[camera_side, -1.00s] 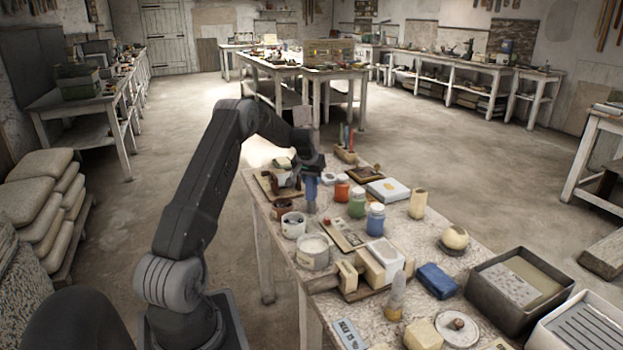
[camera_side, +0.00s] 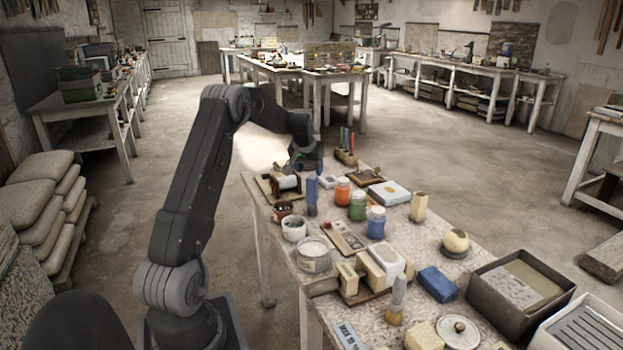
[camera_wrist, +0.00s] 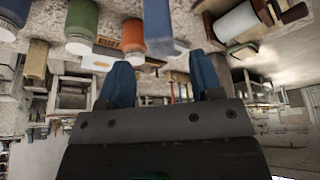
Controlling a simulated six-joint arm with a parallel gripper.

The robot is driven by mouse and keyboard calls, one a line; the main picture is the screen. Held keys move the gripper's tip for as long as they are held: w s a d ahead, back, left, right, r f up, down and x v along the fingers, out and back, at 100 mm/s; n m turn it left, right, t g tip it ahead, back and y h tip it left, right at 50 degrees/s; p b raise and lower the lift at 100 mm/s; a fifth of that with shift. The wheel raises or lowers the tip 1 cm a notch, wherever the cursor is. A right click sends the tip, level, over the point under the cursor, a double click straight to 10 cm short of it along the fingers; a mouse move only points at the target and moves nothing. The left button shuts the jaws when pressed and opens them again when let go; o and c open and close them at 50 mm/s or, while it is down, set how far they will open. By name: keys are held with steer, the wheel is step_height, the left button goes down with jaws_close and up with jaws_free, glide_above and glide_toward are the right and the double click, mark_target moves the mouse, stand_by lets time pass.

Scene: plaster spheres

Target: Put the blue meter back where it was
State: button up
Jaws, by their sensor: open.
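A blue-grey block (camera_wrist: 162,30), likely the same one, appears upside down beyond the fingertips in the wrist view. My gripper (camera_side: 306,163) is above and behind the block in the side view, apart from it. In the wrist view my gripper (camera_wrist: 162,68) shows two blue fingers spread with nothing between them. The fingertips are hard to make out in the side view.
Orange (camera_side: 342,190), green (camera_side: 357,206) and blue (camera_side: 376,222) jars stand right of the block. A white roll on a stand (camera_side: 287,183) is left of it. A white cup (camera_side: 294,228) and a tin (camera_side: 314,255) are in front. The bench is crowded.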

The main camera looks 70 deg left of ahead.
steer(key=d+r+m, duration=0.2)
steer(key=d+r, duration=0.9)
steer(key=d, duration=0.3)
steer(key=s+d+r+m+t+h, duration=0.1)
steer(key=s+d+r, duration=0.1)
steer(key=d, duration=0.6)
steer(key=s+d+r+m+t, duration=0.1)
steer(key=s+d+r+m, duration=0.15)
steer(key=d, duration=0.65)
steer(key=s+d+f+m+h, duration=0.2)
steer(key=s+d+m, duration=0.1)
steer(key=s+d, duration=1.3)
steer(key=shift+s+f, duration=0.4)
steer(key=shift+s, duration=0.05)
